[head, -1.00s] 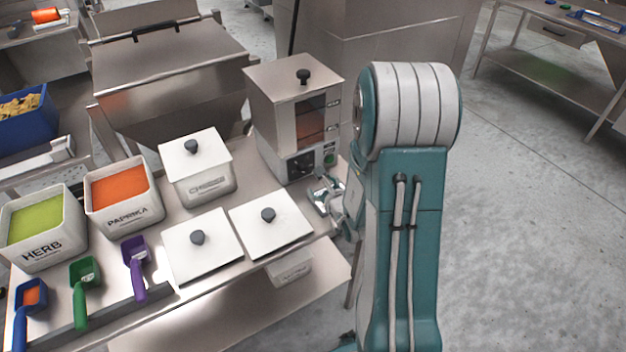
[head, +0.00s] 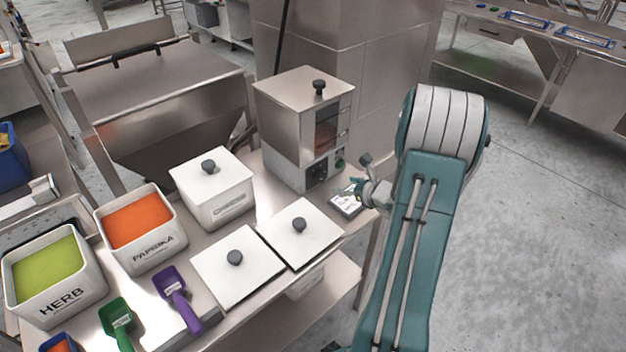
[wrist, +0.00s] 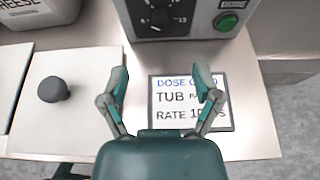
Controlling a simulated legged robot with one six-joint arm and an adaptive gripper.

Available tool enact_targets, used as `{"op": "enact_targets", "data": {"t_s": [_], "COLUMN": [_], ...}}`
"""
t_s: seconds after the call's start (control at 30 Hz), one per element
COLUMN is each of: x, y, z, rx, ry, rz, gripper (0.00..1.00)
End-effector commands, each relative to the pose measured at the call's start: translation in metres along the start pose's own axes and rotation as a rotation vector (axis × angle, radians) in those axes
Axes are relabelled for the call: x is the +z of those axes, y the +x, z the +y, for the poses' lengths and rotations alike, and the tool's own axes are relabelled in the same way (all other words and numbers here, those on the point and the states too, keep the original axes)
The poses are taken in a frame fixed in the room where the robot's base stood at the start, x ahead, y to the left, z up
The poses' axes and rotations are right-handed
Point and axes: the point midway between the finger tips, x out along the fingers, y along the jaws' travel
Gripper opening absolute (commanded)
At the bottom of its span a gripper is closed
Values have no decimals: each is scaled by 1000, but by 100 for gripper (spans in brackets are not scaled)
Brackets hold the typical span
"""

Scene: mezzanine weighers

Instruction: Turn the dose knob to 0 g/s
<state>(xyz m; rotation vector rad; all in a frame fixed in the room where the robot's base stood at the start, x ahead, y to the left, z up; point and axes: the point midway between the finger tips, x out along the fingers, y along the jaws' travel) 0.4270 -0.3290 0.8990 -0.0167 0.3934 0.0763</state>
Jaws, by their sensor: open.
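The dose knob (wrist: 158,19) is a black dial on the front of a steel dispenser (head: 300,130), cut off by the top edge in the wrist view. Its scale shows a 6 on the left and 13 on the right; the pointer is not clear. In the head view the dark knob (head: 319,173) sits low on the dispenser's front. My gripper (wrist: 161,78) is open and empty, short of the knob and over the bench. A card (wrist: 190,103) reading "DOSE", "TUB" and "RATE" lies under its right finger, which covers part of the text. My gripper also shows in the head view (head: 358,187).
A green button (wrist: 228,20) is right of the knob. White lids with dark knobs (head: 300,232) lie left of my gripper. A lidded tub (head: 212,190), a paprika tub (head: 142,250) and a herb tub (head: 55,300) stand farther left. Bare bench surrounds the card.

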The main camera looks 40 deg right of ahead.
Motion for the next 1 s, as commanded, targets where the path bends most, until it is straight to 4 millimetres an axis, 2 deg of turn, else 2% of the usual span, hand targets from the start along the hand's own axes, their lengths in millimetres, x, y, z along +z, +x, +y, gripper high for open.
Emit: {"op": "enact_targets", "data": {"t_s": [0.3, 0.5, 0.67, 0.93, 0.97, 1.0], "x": [1, 3, 2, 2, 2, 2], "y": [57, 88, 100, 101, 101, 101], "z": [8, 9, 6, 6, 6, 6], "rx": [2, -1, -1, -2, -2, -2], "ry": [-7, -10, -7, -6, -6, -6], "rz": [2, 1, 1, 0, 0, 0], "gripper": [81, 81, 81, 81, 72, 55]}}
